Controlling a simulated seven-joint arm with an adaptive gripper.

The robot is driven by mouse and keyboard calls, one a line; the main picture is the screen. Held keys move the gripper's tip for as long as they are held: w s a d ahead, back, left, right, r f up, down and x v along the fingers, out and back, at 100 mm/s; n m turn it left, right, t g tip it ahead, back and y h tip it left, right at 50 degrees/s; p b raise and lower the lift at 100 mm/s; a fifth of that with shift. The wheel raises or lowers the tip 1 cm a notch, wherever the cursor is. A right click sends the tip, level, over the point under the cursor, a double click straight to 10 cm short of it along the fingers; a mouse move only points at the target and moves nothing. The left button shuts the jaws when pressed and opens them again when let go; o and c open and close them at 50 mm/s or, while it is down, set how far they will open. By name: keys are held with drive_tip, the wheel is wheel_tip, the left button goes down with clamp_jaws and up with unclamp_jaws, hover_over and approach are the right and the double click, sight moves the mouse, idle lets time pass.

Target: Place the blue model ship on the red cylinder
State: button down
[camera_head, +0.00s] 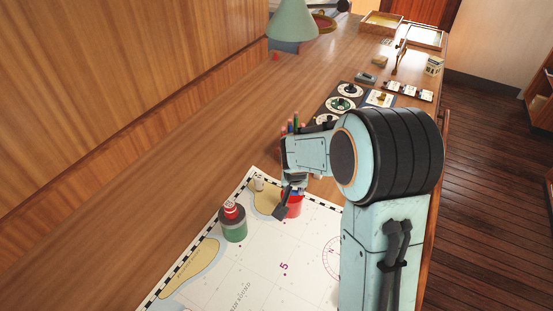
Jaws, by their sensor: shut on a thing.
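The red cylinder (294,208) stands on the chart, partly hidden by my gripper. My gripper (287,205) is at the red cylinder's top, its dark fingers shut on a small blue thing, which seems to be the blue model ship (298,193). Most of the ship is hidden behind the fingers. I cannot tell whether the ship touches the cylinder's top.
A green cylinder (233,230) with a red piece (231,210) on top stands on the chart (245,275) to the left. Pencils (291,125) and a panel of dials (343,104) lie beyond my arm. The wood at left is clear.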

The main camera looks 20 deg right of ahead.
sight(291, 199)
drive_tip(key=w+f, duration=0.2)
drive_tip(key=shift+w+d+f, duration=0.1)
drive_tip(key=shift+d+f, duration=0.05)
drive_tip(key=shift+f, duration=0.2)
drive_tip(key=shift+w+f, duration=0.15)
drive_tip(key=shift+f, duration=1.5)
drive_tip(key=shift+f, duration=0.1)
drive_tip(key=c, duration=0.9)
unclamp_jaws()
drive_tip(key=v, duration=1.1)
drive_tip(key=s+a+r+n+g, duration=0.1)
drive_tip(key=s+a+r+n, duration=0.1)
drive_tip(key=s, duration=0.7)
drive_tip(key=s+a+r+n+g+y, duration=0.1)
drive_tip(key=s+a+r+n, duration=0.1)
drive_tip(key=s, duration=0.7)
drive_tip(key=s+a+r+n+g+y, duration=0.1)
drive_tip(key=s+a+r+g, duration=0.1)
drive_tip(key=s, duration=0.7)
drive_tip(key=shift+s+a+r+n, duration=0.1)
drive_tip(key=shift+a+r+n, duration=0.1)
drive_tip(key=shift+a, duration=0.25)
drive_tip(key=shift+s+a+r+n, duration=0.1)
drive_tip(key=shift+a+n, duration=0.1)
drive_tip(key=shift+a, duration=0.2)
